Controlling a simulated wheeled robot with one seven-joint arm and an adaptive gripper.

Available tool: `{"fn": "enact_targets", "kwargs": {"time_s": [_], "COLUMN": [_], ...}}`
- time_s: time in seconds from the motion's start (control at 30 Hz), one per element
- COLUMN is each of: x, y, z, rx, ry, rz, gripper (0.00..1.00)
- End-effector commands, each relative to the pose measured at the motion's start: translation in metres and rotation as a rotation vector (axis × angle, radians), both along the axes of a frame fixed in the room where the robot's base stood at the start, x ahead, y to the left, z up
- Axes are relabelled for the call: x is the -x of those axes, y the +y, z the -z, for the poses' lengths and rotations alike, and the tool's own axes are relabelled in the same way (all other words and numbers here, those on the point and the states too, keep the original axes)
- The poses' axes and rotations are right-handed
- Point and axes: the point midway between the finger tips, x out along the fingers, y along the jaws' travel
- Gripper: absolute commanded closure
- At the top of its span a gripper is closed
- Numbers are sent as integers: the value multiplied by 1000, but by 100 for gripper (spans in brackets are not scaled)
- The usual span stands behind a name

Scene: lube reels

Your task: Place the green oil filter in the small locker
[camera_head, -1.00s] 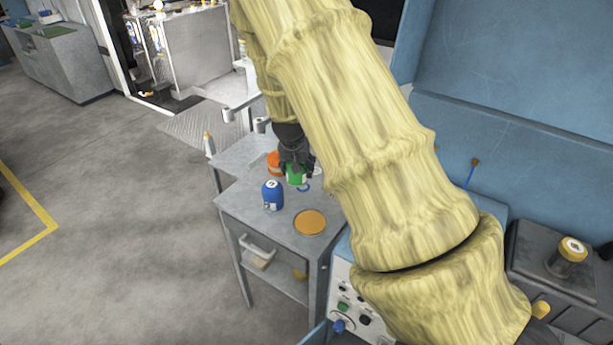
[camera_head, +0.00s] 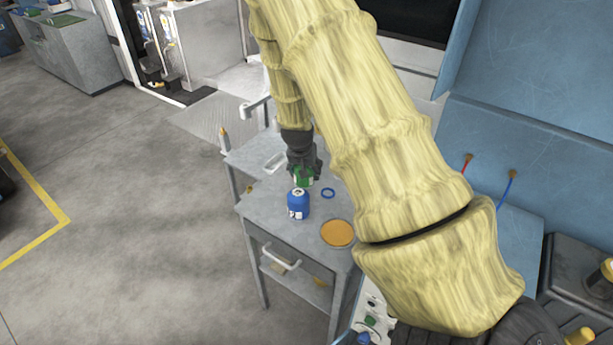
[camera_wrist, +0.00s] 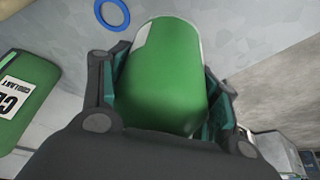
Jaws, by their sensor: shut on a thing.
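The green oil filter (camera_head: 303,176) is held in my gripper (camera_head: 303,168), over the grey cart and just behind the blue bottle in the head view. In the wrist view the filter (camera_wrist: 165,80) fills the space between the two fingers, which are shut on it. Whether its base clears the cart top is hard to tell. I cannot make out which thing is the small locker.
The grey cart (camera_head: 270,214) carries a blue bottle (camera_head: 298,206), a blue ring (camera_head: 328,193) and an orange disc (camera_head: 338,233). A labelled green container (camera_wrist: 28,100) shows at left in the wrist view. Open floor (camera_head: 130,230) lies left of the cart.

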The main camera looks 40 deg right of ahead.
Motion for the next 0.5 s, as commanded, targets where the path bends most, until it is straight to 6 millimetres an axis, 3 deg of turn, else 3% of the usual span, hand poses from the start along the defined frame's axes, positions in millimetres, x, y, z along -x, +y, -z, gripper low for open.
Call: {"fn": "enact_targets", "kwargs": {"time_s": [0.27, 0.5], "x": [-2, -2], "y": [1, 3], "z": [13, 39], "rx": [1, -1], "ry": [-1, 0], "rz": [-2, -4], "gripper": [72, 72]}}
